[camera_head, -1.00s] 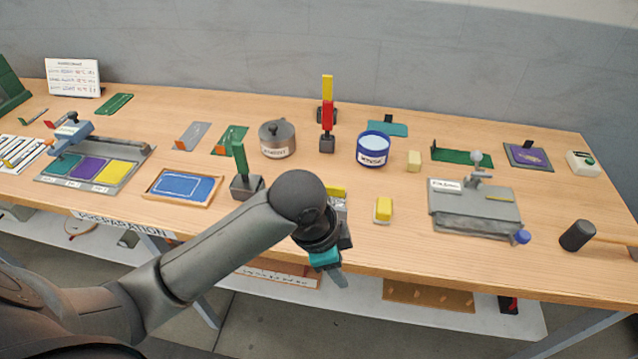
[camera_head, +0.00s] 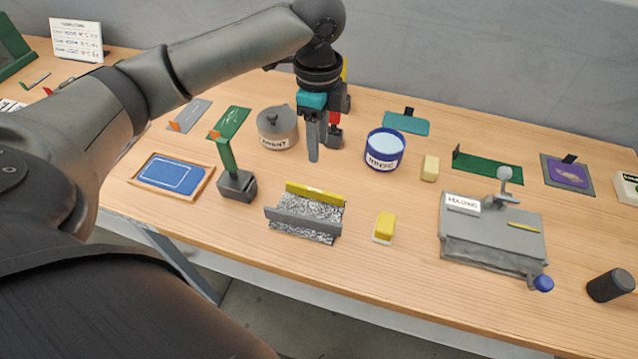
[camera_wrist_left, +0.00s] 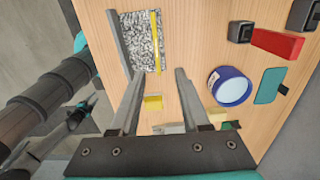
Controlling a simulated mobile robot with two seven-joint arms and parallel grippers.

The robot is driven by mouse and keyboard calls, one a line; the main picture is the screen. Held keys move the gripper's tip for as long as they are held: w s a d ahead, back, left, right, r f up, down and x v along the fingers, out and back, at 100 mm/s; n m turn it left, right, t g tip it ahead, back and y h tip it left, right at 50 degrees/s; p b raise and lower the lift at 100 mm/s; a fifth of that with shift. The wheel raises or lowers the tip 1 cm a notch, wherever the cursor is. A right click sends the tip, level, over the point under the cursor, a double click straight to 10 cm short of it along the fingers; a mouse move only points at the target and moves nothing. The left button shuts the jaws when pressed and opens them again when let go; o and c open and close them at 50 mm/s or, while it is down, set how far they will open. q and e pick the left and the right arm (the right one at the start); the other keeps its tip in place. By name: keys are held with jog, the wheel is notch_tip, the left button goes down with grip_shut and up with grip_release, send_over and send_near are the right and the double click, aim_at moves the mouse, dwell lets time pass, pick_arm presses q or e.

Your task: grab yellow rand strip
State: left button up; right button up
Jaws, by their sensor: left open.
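A yellow strip (camera_head: 344,68) stands upright at the back of the bench. My left gripper and wrist hide most of it in the head view. A red strip (camera_head: 335,120) in a dark stand is in front of it, partly hidden by the gripper; it shows in full in the left wrist view (camera_wrist_left: 277,43). Another yellow strip (camera_head: 317,193) lies along the back edge of a speckled grey fixture (camera_head: 308,215); it also shows in the left wrist view (camera_wrist_left: 158,32). My left gripper (camera_head: 318,148) is open and empty, pointing down above the bench, behind the fixture.
A lidded grey pot (camera_head: 277,128) stands left of the gripper, a blue-rimmed pot (camera_head: 384,150) right of it. A green strip in a dark stand (camera_head: 237,185) is left of the fixture. A yellow block (camera_head: 384,227) and a grey press (camera_head: 492,235) are at the right.

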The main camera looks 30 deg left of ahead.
pick_arm(q)
send_near(316, 190)
jog(key=shift+w, duration=0.2)
notch_tip(316, 190, down, 4)
jog(key=shift+w+r+b, duration=0.1)
jog(key=shift+r+b, duration=0.05)
jog(key=shift+b, duration=0.3)
jog(key=f, duration=0.4)
jog(key=shift+s+f+b, duration=0.2)
jog(key=shift+s+b, duration=0.15)
jog(key=shift+f, duration=0.3)
pick_arm(e)
jog(key=shift+s+f, duration=0.25)
jog(key=shift+f, duration=0.65)
jog(key=shift+a, duration=0.1)
pick_arm(q)
grip_shut()
pick_arm(e)
jog(key=shift+s, duration=0.2)
